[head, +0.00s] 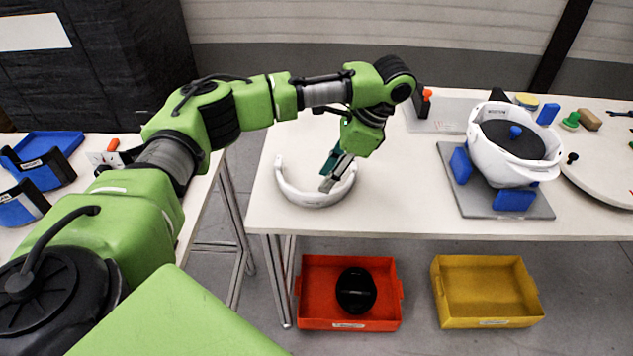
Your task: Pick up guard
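The guard looks to be the white curved band (297,194) lying on the left part of the white table, in the head view. My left gripper (329,180) points down over the band, with its fingertips inside the curve near its right front part. The fingers look close together, but I cannot tell whether they are open or shut, or whether they touch the band. Part of the band is hidden behind my gripper. My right gripper is not in view.
A white helmet shell (488,158) sits in a grey fixture (470,203) with blue blocks to the right. A red bin (318,322) holding a black round object (356,291) and an empty yellow bin (485,285) are below. Blue holders (45,168) stand on the left table.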

